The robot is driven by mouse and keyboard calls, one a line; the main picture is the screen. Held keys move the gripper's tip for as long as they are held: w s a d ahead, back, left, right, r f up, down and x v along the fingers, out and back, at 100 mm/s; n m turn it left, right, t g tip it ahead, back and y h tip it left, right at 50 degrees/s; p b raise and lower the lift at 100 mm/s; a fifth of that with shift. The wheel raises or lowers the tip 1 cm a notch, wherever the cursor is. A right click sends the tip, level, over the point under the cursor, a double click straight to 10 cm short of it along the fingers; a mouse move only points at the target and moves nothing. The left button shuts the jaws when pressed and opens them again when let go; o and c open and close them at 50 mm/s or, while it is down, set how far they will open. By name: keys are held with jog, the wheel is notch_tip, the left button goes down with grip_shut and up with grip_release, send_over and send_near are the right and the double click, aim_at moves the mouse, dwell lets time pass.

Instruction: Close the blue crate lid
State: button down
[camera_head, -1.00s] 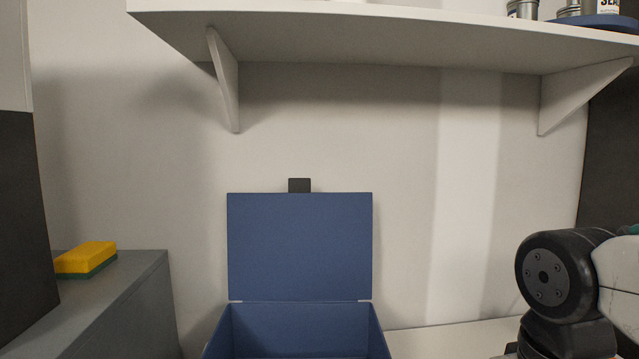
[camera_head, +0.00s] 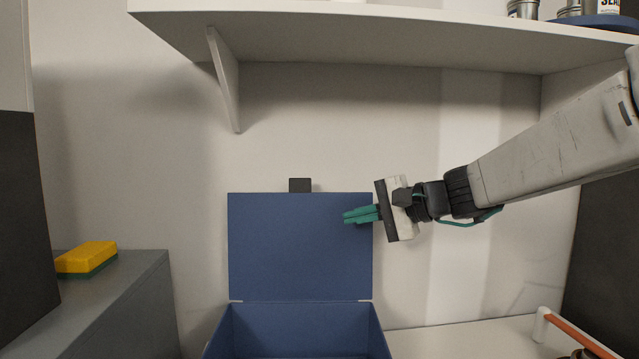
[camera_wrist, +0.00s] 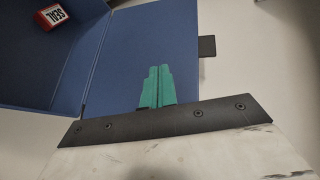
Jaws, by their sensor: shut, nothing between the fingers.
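The blue crate (camera_head: 300,337) stands on the bench with its blue lid (camera_head: 290,255) raised upright at the back. A dark tab (camera_head: 300,185) sticks up from the lid's top edge. My gripper (camera_head: 346,217) is shut and empty, its green fingers pointing left in front of the lid's upper right part. I cannot tell whether the fingers touch the lid. In the wrist view the green fingers (camera_wrist: 157,75) lie together over the lid (camera_wrist: 185,45), with the tab (camera_wrist: 207,46) to the right. The crate's inside (camera_wrist: 60,60) shows at the left.
A yellow and green sponge (camera_head: 87,258) sits on the grey cabinet (camera_head: 120,290) at left. A white shelf (camera_head: 380,40) with tins runs above.

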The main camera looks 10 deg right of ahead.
jog(key=w+d+r+m+t, duration=0.1)
jog(key=w+r+m+t, duration=0.1)
jog(key=w+r+t, duration=0.3)
jog(key=shift+g, duration=0.9)
jog(key=x, duration=0.6)
jog(key=r+x, duration=0.1)
jog(key=x, duration=0.2)
jog(key=shift+s+a, duration=0.2)
